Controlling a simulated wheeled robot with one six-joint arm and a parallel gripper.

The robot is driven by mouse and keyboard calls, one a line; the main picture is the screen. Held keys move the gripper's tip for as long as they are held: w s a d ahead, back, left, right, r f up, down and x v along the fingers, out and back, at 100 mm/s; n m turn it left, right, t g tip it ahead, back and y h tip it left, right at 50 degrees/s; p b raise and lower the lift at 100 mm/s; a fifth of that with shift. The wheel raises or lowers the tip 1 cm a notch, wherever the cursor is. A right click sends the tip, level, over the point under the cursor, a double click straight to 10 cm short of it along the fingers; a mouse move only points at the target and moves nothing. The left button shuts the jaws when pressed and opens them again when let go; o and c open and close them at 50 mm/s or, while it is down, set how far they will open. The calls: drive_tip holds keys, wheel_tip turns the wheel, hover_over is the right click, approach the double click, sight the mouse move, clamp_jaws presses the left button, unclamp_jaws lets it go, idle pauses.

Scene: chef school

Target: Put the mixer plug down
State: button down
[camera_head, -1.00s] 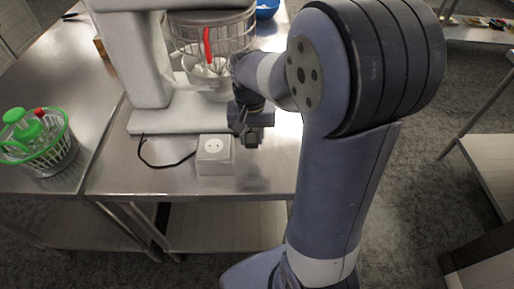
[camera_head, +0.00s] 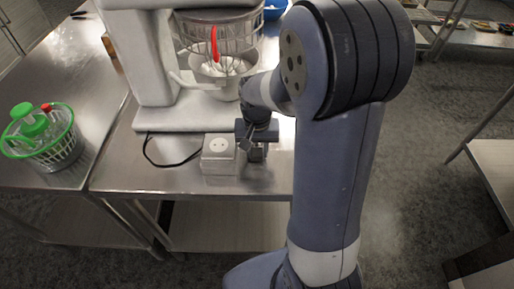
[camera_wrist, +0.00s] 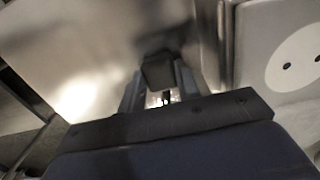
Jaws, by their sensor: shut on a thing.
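The mixer plug (camera_wrist: 158,72) is a dark block held between the two fingers of my gripper (camera_wrist: 163,90) in the wrist view. In the head view my gripper (camera_head: 256,152) is shut on it, just right of the socket box, low over the metal table. The plug itself is hard to make out there. The white mixer (camera_head: 152,60) stands behind, with a wire guard and a red handle. The square socket box (camera_head: 219,160) has a round two-hole outlet; its face also shows at the right of the wrist view (camera_wrist: 285,60).
A black cord (camera_head: 170,163) runs from the mixer base to the box's left side. The steel table (camera_head: 180,183) is bare along its front edge. A green and white salad spinner (camera_head: 45,138) stands on the left table. A blue bowl (camera_head: 274,10) is behind.

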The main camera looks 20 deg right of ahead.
sight(257, 152)
drive_tip(key=shift+f, duration=0.2)
drive_tip(key=c, duration=1)
unclamp_jaws()
drive_tip(key=shift+r+p, duration=0.3)
drive_tip(key=shift+r, duration=0.2)
wheel_tip(257, 152, up, 12)
drive_tip(key=shift+r, duration=0.15)
wheel_tip(257, 152, down, 12)
drive_tip(key=shift+f, duration=0.15)
